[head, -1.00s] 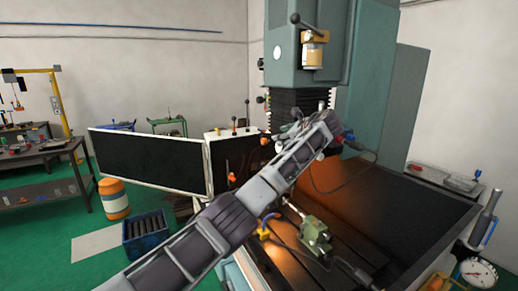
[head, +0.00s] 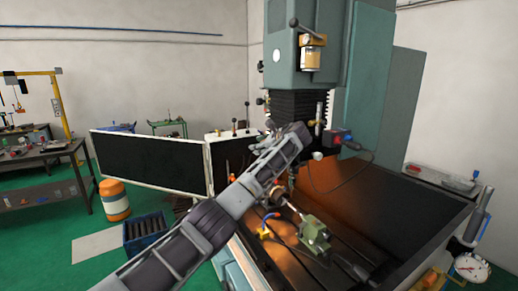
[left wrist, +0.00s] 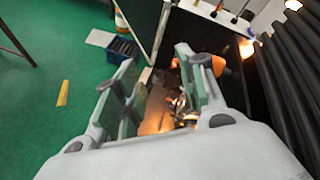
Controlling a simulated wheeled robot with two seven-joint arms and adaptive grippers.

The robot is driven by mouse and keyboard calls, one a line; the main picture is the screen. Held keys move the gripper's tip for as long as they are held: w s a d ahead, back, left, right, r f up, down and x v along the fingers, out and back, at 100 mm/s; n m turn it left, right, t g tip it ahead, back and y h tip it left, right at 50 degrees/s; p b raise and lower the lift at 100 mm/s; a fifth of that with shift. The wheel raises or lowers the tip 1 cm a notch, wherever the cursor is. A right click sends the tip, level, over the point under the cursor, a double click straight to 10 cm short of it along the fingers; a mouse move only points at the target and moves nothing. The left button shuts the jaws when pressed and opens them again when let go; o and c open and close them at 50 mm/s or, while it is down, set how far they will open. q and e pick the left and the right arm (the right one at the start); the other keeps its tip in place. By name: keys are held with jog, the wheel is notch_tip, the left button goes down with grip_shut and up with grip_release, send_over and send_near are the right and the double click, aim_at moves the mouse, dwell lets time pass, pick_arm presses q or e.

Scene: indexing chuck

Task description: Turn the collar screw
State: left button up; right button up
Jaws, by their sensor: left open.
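A green fixture (head: 314,235) sits on the machine table, with a silver rod (head: 293,210) running up-left to a round brownish part (head: 278,194) just below my arm. Shiny metal parts (left wrist: 180,103) show blurred beyond the fingers in the wrist view. I cannot make out the collar screw. My right gripper is not in view.
The milling machine's head (head: 304,60) and black bellows rise behind the arm. A yellow and blue clamp (head: 266,226) lies near the fixture. A black panel (head: 150,160) stands left. A blue crate (head: 146,236) and an orange-white canister (head: 114,200) are on the green floor.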

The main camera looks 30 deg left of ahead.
pick_arm(q)
jog(key=shift+w+a+f, duration=0.15)
jog(key=shift+a+f, duration=0.2)
jog(key=shift+f, duration=0.1)
jog(key=shift+d, duration=0.1)
jog(key=shift+f, duration=0.1)
